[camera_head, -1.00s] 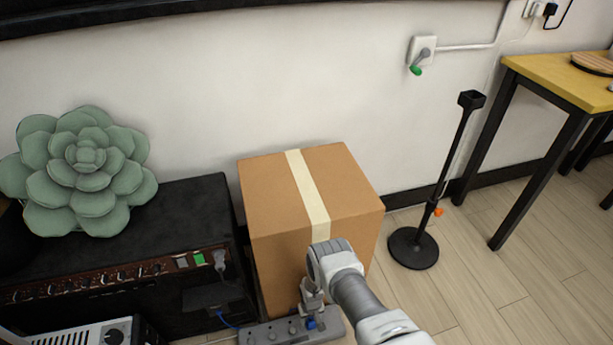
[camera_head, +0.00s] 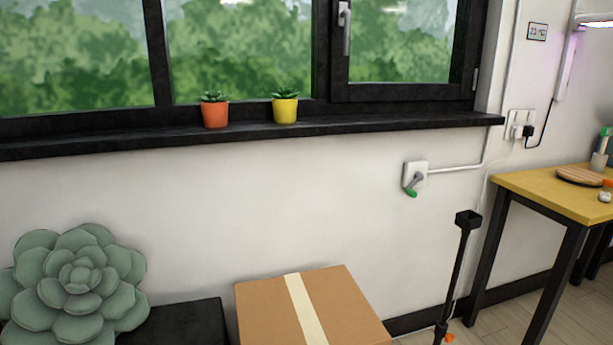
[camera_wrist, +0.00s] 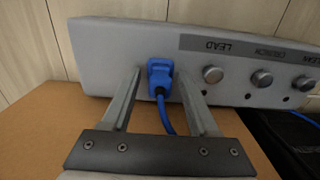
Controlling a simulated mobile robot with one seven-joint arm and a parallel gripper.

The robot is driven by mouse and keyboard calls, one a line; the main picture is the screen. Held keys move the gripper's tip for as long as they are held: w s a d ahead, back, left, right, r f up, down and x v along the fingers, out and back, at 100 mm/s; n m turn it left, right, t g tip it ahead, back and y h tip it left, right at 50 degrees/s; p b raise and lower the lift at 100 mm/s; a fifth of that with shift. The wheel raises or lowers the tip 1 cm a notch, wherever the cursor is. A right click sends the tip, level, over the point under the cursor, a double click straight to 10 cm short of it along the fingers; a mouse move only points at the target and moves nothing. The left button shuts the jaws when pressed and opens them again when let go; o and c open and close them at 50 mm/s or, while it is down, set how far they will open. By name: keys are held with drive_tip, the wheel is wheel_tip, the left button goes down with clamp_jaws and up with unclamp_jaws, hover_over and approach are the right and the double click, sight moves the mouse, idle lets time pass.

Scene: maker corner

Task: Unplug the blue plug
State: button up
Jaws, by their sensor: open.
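My gripper (camera_wrist: 159,82) is open, with one finger on each side of the plug. Small gaps show between the fingers and the plug, so it is not gripped. The strip has an upside-down printed label and several round knobs or sockets to the right of the plug. The head view shows neither the plug, the strip nor my gripper.
A cardboard box (camera_head: 265,308) stands by the wall, beside a black cabinet (camera_head: 185,322) bearing a green succulent (camera_head: 75,285). A black stand (camera_head: 460,260) and yellow table (camera_head: 545,190) are to the right.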

clamp_jaws()
idle(1.4)
drive_tip(key=shift+r, duration=0.15)
drive_tip(key=shift+r+p, duration=2)
drive_tip(key=shift+r, duration=0.9)
drive_tip(key=shift+s, duration=0.15)
